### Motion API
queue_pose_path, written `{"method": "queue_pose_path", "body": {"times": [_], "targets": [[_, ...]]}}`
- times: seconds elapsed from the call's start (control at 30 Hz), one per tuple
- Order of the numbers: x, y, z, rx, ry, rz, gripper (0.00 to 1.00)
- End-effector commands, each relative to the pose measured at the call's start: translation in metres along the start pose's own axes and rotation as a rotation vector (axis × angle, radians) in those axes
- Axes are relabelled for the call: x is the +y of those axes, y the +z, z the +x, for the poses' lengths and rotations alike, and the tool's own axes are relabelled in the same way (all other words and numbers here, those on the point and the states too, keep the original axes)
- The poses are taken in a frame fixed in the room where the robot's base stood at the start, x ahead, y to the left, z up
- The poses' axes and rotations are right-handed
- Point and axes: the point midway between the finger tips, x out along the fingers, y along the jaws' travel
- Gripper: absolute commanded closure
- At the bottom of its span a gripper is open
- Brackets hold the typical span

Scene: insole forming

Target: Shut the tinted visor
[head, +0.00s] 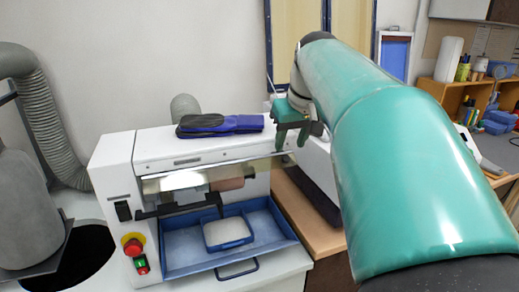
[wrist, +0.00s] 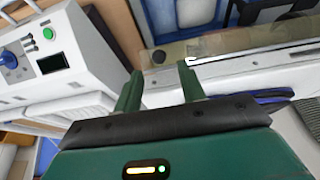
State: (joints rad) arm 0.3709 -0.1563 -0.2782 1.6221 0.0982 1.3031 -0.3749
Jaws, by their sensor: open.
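The tinted visor (head: 170,181) is a see-through brownish panel along the upper front of the white machine (head: 120,160). It looks raised, and the opening below it is uncovered. In the wrist view the visor (wrist: 235,43) shows as a tan strip beyond my fingers. My gripper (head: 294,138) is green, open and empty, at the right end of the machine near the visor's right end. In the wrist view its two fingers (wrist: 160,88) stand apart, pointing toward the visor's near edge. I cannot tell whether they touch it.
A blue tray (head: 180,262) holding a smaller blue-rimmed tray (head: 229,243) sits below the visor. A dark blue insole-like item (head: 220,125) lies on the machine's top. A red stop button (head: 132,247) is at the left front. Another white machine (wrist: 65,55) stands close by on the right.

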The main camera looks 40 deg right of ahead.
Motion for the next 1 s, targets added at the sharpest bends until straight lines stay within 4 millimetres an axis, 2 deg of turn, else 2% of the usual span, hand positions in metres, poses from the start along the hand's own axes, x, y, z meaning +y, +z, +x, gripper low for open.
{"method": "queue_pose_path", "body": {"times": [0.1,0.23,0.6,0.8,1.0], "targets": [[0.001,0.001,0.021,-0.003,-0.001,0.000,0.60],[0.001,0.001,0.036,-0.001,-0.001,-0.001,0.60],[0.002,0.000,0.042,0.000,-0.001,-0.001,0.60],[0.002,0.000,0.042,0.000,-0.001,-0.001,0.99],[0.002,0.001,0.042,0.005,-0.001,-0.001,1.00]]}}
